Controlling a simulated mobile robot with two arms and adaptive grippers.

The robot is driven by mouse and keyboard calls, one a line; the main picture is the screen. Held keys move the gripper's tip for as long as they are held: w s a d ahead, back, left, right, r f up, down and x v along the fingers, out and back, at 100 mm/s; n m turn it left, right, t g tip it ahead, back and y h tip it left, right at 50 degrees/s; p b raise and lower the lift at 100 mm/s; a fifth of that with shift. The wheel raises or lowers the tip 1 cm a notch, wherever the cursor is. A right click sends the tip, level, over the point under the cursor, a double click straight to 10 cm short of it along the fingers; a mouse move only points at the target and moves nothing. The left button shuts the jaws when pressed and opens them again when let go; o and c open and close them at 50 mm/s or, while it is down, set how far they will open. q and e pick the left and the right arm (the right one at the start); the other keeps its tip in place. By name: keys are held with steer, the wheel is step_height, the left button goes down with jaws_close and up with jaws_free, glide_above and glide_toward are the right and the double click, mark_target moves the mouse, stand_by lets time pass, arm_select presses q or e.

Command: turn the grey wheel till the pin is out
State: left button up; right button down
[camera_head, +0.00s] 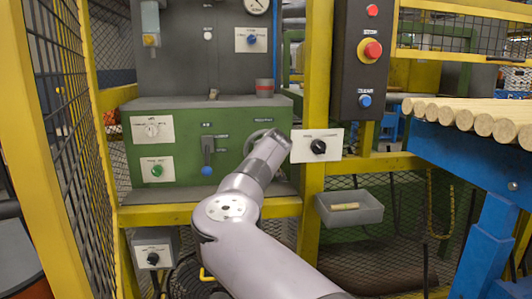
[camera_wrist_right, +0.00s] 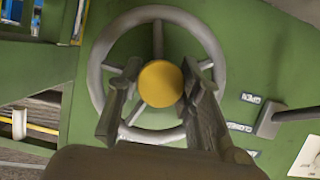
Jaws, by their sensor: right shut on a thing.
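The grey wheel (camera_wrist_right: 96,72) is a spoked ring with a yellow hub (camera_wrist_right: 160,83) on a green panel, seen nearly face-on in the right wrist view. In the head view only a little of the wheel (camera_head: 252,137) shows behind my right arm. My right gripper (camera_wrist_right: 158,78) has one dark finger on each side of the hub, over the wheel, and is shut on the wheel at its hub. My left gripper is not in view. I cannot make out the pin in either view.
The green cabinet (camera_head: 227,127) carries a lever (camera_head: 207,150) left of the wheel. A yellow post (camera_head: 316,90) with a black knob plate (camera_head: 318,147) stands close to the right of my arm. A grey tray (camera_head: 348,214) hangs below. A blue table (camera_head: 465,150) bears wooden rods (camera_head: 470,115).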

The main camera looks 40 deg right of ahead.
steer(key=shift+f+m+y, duration=0.25)
steer(key=shift+m+y, duration=0.15)
stand_by(0.4)
steer(key=c, duration=1.4)
jaws_free()
steer(key=shift+o, duration=0.2)
steer(key=shift+r, duration=0.15)
steer(key=shift+s+a, duration=0.1)
steer(key=shift+s+a+r, duration=0.1)
steer(key=shift+s, duration=0.1)
steer(key=v, duration=1.1)
steer(key=shift+s, duration=0.2)
